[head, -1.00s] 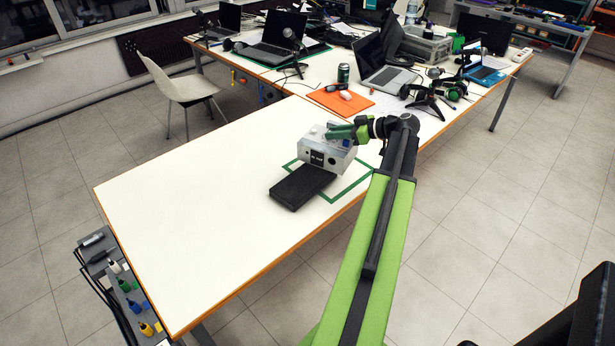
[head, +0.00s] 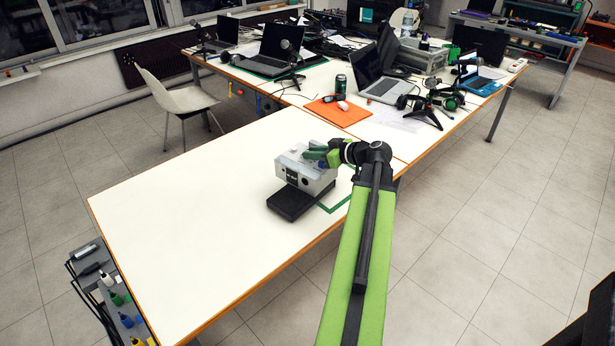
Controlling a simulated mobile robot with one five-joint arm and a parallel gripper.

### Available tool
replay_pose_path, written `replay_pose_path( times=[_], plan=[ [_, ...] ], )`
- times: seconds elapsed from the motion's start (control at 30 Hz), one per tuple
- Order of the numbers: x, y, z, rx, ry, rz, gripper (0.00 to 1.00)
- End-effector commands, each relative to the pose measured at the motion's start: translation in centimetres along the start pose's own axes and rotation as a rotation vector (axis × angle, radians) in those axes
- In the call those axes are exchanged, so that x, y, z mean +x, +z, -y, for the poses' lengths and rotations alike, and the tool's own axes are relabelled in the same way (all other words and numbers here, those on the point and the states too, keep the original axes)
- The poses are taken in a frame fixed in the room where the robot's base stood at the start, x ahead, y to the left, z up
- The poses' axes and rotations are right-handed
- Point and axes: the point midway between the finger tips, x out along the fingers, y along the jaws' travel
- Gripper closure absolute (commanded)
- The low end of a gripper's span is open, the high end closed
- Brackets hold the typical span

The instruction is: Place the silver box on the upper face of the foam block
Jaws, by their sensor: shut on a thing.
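The silver box (head: 310,177) is held in my gripper (head: 317,154), whose green fingers reach it from the right at its top. The box appears level and overlaps the far part of the black foam block (head: 291,204). The foam block lies flat on the white table, with its near part bare. I cannot tell whether the box touches the block's upper face or hangs just above it. The box hides the far end of the block.
A green tape outline (head: 340,203) shows on the table (head: 190,230) to the right of the block. The table's left part is clear. An orange mat (head: 340,112), a can (head: 341,81) and laptops stand farther back. A chair (head: 180,98) is at the far left.

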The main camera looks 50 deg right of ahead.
Motion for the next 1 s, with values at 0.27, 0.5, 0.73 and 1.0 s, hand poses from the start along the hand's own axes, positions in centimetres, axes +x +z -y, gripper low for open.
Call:
replay_pose_path(
  times=[0.27, 0.5, 0.73, 1.0],
  plan=[
    [1.2, 0.6, 1.6, 0.001, 0.001, -0.001, 1.00],
    [2.6, 3.8, 1.5, 0.001, 0.000, -0.001, 1.00],
    [2.8, 4.2, 1.6, 0.000, -0.001, -0.001, 1.00],
    [2.9, 4.5, 1.6, 0.000, -0.001, 0.000, 0.72]
  ],
)
